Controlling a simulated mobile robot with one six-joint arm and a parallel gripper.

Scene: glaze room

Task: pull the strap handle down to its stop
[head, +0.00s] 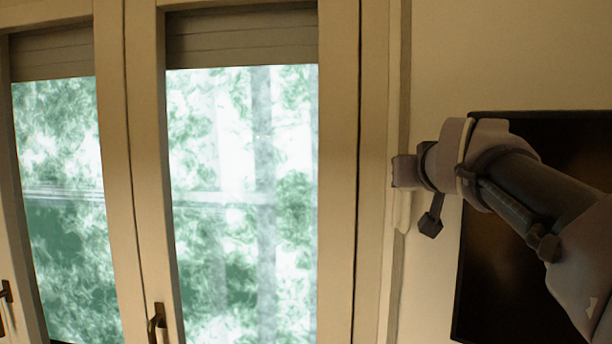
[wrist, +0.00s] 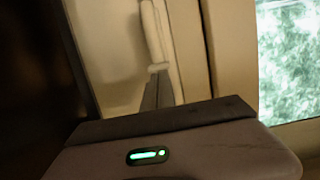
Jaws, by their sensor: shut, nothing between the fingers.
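The pale strap handle (head: 402,214) is by the wall just right of the window frame. In the head view its lower part shows below my gripper (head: 400,171), which hides the rest. My gripper's dark fingers (wrist: 158,93) point at that end, shut with nothing held. I cannot tell whether they touch the handle.
A tall window with pale frames (head: 340,170) fills the left, with a partly lowered roller shutter (head: 242,38) at its top. Dark window handles (head: 157,322) stick out lower down. A dark framed panel (head: 485,310) is on the wall behind my arm.

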